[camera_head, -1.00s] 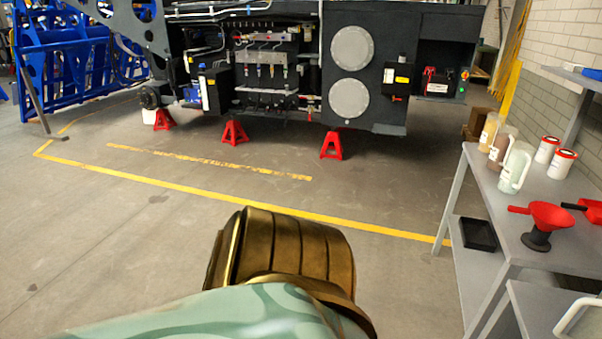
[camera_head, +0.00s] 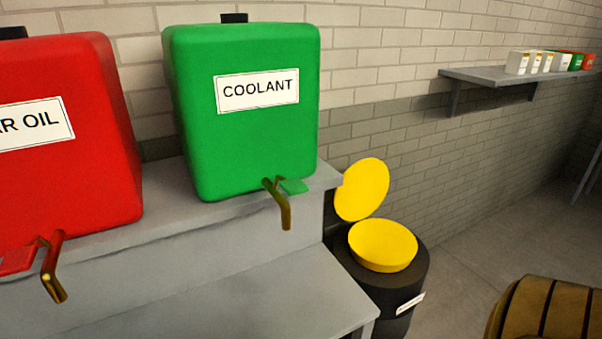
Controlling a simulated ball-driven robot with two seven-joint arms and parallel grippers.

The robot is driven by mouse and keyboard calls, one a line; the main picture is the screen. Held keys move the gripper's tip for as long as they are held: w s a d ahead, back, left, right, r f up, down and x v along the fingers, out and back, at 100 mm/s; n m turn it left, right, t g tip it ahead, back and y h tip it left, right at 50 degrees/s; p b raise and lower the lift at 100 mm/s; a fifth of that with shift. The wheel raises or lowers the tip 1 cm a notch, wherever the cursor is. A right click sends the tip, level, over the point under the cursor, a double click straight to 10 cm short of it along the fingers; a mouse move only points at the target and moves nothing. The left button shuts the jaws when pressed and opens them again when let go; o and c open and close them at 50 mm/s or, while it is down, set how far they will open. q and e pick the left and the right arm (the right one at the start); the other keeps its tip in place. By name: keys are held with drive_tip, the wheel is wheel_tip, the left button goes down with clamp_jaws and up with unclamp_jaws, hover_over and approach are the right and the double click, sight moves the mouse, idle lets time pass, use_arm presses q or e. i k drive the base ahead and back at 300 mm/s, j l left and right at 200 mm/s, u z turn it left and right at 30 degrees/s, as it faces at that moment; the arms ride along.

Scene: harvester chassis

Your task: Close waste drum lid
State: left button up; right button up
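The waste drum (camera_head: 408,286) is a black drum with a pale label on its side. It stands on the floor at the right end of the grey bench, partly hidden by it. A yellow round opening or funnel (camera_head: 383,246) sits on its top. The yellow lid (camera_head: 362,189) is open and stands raised and tilted at the back left, near the wall and bench end. Neither of my grippers is in view. A bronze part of my own arm shows at the lower right corner, apart from the drum.
A green coolant tank (camera_head: 245,140) and a red oil tank (camera_head: 70,170) with brass taps stand on the bench's upper shelf (camera_head: 150,232), left of the drum. A wall shelf (camera_head: 490,76) holds several small containers.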

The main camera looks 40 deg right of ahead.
sight(366, 182)
drive_tip(key=l+z, duration=0.1)
drive_tip(key=z, duration=0.9)
drive_tip(key=i+l+z, duration=0.1)
drive_tip(key=z, duration=0.9)
drive_tip(key=i+l+z, duration=0.15)
drive_tip(key=i+l, duration=0.95)
drive_tip(key=l, duration=0.1)
